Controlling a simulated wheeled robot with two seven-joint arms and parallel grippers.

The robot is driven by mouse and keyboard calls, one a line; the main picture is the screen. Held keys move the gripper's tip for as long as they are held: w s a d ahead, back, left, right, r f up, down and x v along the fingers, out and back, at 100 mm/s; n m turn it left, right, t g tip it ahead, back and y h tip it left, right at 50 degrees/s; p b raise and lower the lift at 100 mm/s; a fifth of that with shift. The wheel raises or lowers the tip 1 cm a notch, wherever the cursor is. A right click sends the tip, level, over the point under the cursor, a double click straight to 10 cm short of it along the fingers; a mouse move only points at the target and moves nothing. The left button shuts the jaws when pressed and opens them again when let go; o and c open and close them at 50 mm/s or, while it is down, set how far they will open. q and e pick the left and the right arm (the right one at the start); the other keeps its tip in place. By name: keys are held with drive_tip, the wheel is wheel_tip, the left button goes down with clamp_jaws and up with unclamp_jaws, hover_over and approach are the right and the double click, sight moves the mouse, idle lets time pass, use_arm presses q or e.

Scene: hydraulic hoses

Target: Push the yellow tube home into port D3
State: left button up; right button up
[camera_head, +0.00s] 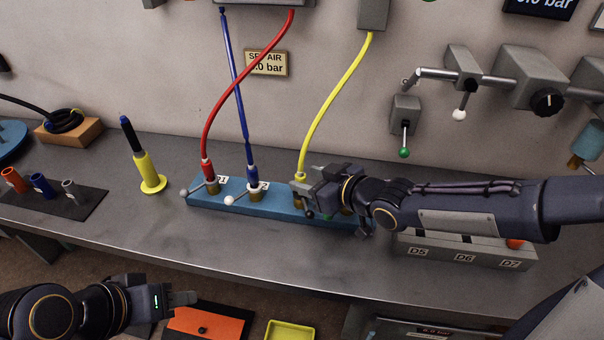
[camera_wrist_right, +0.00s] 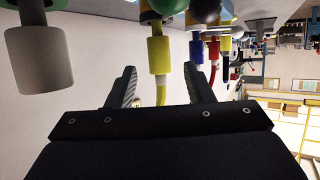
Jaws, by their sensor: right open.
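The yellow tube (camera_head: 332,92) hangs from a grey box on the wall down to the blue manifold (camera_head: 276,204). Its lower end stands at the third brass port (camera_head: 298,199) from the left, whose label is hidden; I cannot tell how deep it sits. My right gripper (camera_head: 304,184) is at this end. In the right wrist view its open fingers stand either side of the yellow tube (camera_wrist_right: 161,95), close to the yellow collar (camera_wrist_right: 158,56). My left gripper (camera_head: 186,298) is low at the left, in front of the bench, with nothing visible in it; its finger gap is unclear.
A yellow stand (camera_head: 152,172) is further left. A grey block (camera_head: 440,245) labelled D5 to D7 is at the right.

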drive_tip(key=p+v, duration=0.2)
drive_tip(key=v, duration=0.2)
drive_tip(key=shift+s+d+r, duration=0.2)
drive_tip(key=shift+s+d, duration=0.05)
idle(0.3)
